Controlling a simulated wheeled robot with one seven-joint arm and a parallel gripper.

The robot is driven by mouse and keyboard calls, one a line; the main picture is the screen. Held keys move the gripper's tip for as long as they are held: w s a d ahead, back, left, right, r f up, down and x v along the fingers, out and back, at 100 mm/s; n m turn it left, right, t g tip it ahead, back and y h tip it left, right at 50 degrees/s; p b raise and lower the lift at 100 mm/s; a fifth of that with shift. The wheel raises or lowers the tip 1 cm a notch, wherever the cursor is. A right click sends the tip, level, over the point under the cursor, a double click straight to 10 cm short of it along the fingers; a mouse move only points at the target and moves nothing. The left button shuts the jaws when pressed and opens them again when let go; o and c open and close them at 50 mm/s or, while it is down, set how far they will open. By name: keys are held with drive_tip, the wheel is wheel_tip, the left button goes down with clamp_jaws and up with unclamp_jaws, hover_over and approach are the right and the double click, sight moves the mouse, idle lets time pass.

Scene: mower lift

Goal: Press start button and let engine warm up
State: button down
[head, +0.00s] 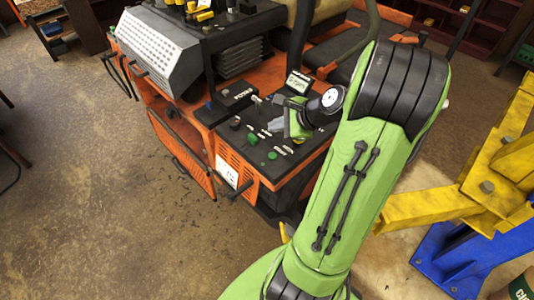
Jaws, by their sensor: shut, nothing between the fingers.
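An orange mower (180,125) with a black control panel (262,170) stands at the centre and upper left. The panel carries several small knobs and switches. Two green buttons, one at the middle left (252,139) and one lower (272,156), stand out. I cannot read which is the start button. A small display (297,83) sits at the panel's back. My green arm reaches up from the bottom and bends over the panel. My gripper (292,128) is shut and empty, over the panel's right part, right of the green buttons. Its fingertips are small and partly hidden; contact cannot be told.
A yellow lift arm (450,200) with a blue base (465,262) stands at the right. A container (522,288) shows at the bottom right corner. The mower's seat area lies behind my arm. Brown floor (100,210) is open at the left.

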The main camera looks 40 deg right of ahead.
drive_tip(key=b, duration=0.8)
hover_over(275, 157)
wheel_tip(275, 157, down, 8)
drive_tip(key=shift+a, duration=0.1)
drive_tip(key=shift+f, duration=0.4)
drive_tip(key=shift+f, duration=0.15)
idle(0.9)
drive_tip(key=shift+f+b, duration=0.3)
drive_tip(key=shift+f, duration=0.4)
idle(0.6)
drive_tip(key=shift+s, duration=0.1)
drive_tip(key=shift+r+p, duration=0.75)
drive_tip(key=shift+r, duration=0.15)
